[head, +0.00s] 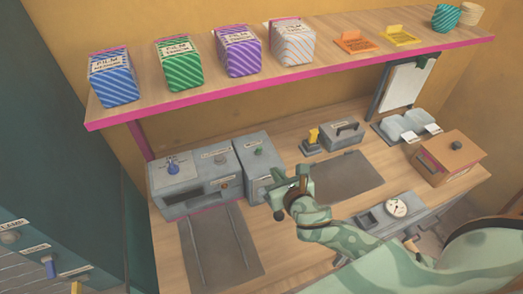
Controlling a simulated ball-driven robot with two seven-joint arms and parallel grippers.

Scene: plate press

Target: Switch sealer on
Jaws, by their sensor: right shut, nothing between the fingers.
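A grey machine (193,188) stands at the left of the worktop, with a blue lever or knob (173,166) on its top, a front opening and a small orange-brown button (225,185). My right gripper (286,192) is shut and empty, above the worktop just right of the narrow box's front. I cannot tell whether it touches the box. My left gripper is not in view.
The shelf (300,68) above holds film boxes and small cards. Right of my gripper are a dark mat (345,176), a small grey unit with a handle (342,134), a brown box (449,158) and a dial gauge (397,206). A dark railed plate (220,250) lies in front of the grey machine.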

